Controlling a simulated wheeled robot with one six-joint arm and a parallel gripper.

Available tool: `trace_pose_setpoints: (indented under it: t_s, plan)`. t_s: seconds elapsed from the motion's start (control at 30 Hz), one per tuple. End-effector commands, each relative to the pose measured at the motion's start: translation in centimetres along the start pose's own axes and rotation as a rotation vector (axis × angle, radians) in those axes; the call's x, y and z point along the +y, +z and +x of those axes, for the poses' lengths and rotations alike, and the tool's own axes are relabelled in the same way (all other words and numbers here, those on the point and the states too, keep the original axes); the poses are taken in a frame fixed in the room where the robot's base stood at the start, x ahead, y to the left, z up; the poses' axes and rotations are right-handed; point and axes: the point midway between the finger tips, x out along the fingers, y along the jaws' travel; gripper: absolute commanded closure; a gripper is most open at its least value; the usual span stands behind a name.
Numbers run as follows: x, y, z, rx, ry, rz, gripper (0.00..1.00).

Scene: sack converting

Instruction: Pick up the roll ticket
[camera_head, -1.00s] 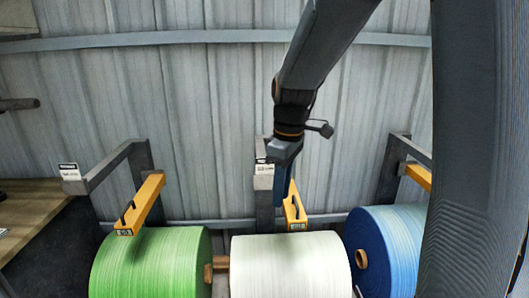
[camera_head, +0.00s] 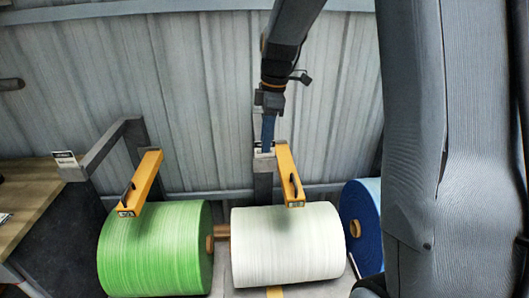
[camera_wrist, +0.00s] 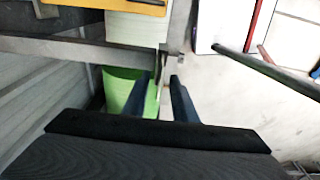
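A small white card (camera_head: 264,151) sits at the top of the middle grey post; I cannot tell for sure if it is the roll ticket. A similar card (camera_head: 65,159) with dark print stands on the left post. My gripper (camera_head: 267,138) points down right at the middle card and partly covers it. In the wrist view the two dark blue fingers (camera_wrist: 164,79) are apart. A thin pale edge shows near the gap between them; I cannot tell whether it is a card or touches a finger.
A green roll (camera_head: 155,250), a white roll (camera_head: 288,247) and a blue roll (camera_head: 362,215) hang in a row below. Orange arms (camera_head: 141,183) (camera_head: 290,175) reach out above the rolls. A wooden table (camera_head: 30,205) stands at the left, and a corrugated wall is behind.

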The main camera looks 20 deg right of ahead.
Motion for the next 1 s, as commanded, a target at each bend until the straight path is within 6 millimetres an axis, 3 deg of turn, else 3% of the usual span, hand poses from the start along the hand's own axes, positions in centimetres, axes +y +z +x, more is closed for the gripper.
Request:
trace_pose_setpoints:
  t_s: [0.2, 0.43, 0.47, 0.6, 1.0]
  plan:
    - [-0.1, -0.2, 2.1, 0.0, -0.002, -0.003, 0.75]
    - [-0.1, -0.3, 2.4, 0.0, 0.0, -0.004, 0.75]
    - [-0.1, -0.3, 2.4, 0.0, 0.0, -0.004, 0.77]
    - [-0.1, -0.3, 2.4, 0.0, 0.0, -0.004, 1.0]
    - [-0.1, -0.3, 2.0, 0.0, 0.001, -0.004, 1.0]
